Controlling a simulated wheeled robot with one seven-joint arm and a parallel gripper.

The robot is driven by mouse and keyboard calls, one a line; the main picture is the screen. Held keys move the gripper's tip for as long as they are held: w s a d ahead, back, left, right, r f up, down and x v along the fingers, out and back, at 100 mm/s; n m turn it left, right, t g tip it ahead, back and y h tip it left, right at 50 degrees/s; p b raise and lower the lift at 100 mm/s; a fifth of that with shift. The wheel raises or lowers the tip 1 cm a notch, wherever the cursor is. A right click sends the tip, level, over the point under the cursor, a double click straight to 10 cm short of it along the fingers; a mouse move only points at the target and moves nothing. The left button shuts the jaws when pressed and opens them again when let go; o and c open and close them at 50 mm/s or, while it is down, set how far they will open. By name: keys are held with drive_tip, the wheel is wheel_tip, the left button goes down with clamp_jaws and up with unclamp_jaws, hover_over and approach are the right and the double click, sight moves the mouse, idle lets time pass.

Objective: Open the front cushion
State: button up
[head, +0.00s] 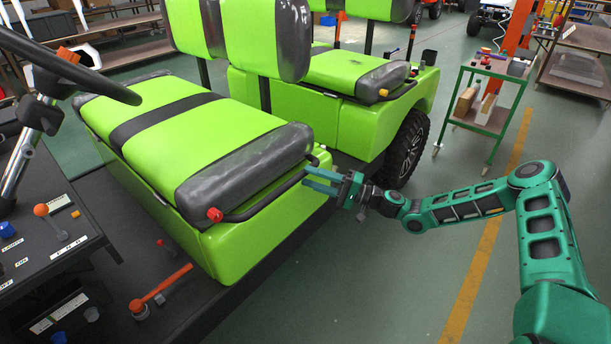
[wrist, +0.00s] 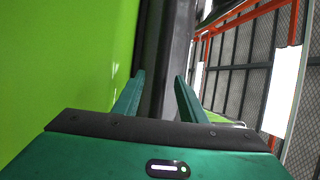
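The front cushion (head: 225,132) is bright green with a black stripe and a dark grey padded end. It lies flat on the green seat base (head: 250,242) of the cart. A black rail with a red knob (head: 215,214) runs along its near end. My gripper (head: 308,178) is at the right corner of this end, beside the rail. In the wrist view my gripper (wrist: 159,76) has its fingers apart, with a dark upright strip (wrist: 172,45) showing between and beyond them. I cannot tell whether the fingers touch the rail or cushion.
The rear seat (head: 345,68) and a wheel (head: 407,148) stand behind my gripper. A steering wheel (head: 60,62) and an orange lever (head: 165,286) are at left. A green trolley (head: 485,110) stands at the back right. The floor right of the cart is clear.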

sight(302, 174)
drive_tip(key=shift+x, duration=1.95)
drive_tip(key=shift+c, duration=0.4)
